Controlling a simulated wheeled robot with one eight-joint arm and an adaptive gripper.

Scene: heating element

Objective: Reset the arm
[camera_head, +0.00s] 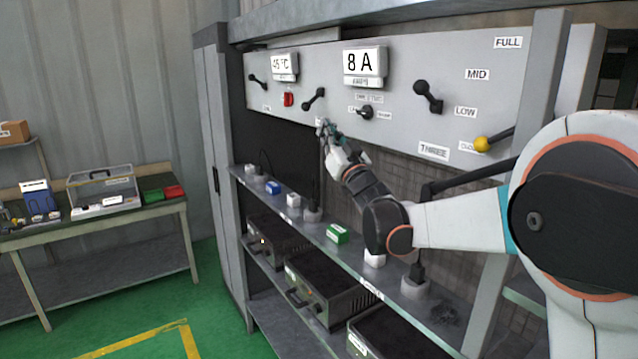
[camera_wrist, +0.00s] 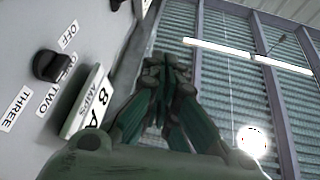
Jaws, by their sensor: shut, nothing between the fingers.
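My arm reaches from the right of the head view towards the control panel (camera_head: 440,70). My gripper (camera_head: 322,124) is shut and empty, just in front of the panel's lower edge, below the red button (camera_head: 288,99) and the dark rotary knob (camera_head: 366,112). In the wrist view my gripper (camera_wrist: 172,62) points upward with its fingers together. The panel is at the left there, with the rotary knob (camera_wrist: 50,66) and the tilted "8 A" display (camera_wrist: 92,104) beside the fingers. I cannot tell whether the fingertips touch the panel.
Below the panel, a shelf (camera_head: 310,225) holds a green box (camera_head: 338,234), a blue box (camera_head: 273,187) and upright dark handles. A yellow-knobbed lever (camera_head: 482,144) juts out at right. A workbench (camera_head: 110,215) stands at left. The green floor (camera_head: 215,290) between is clear.

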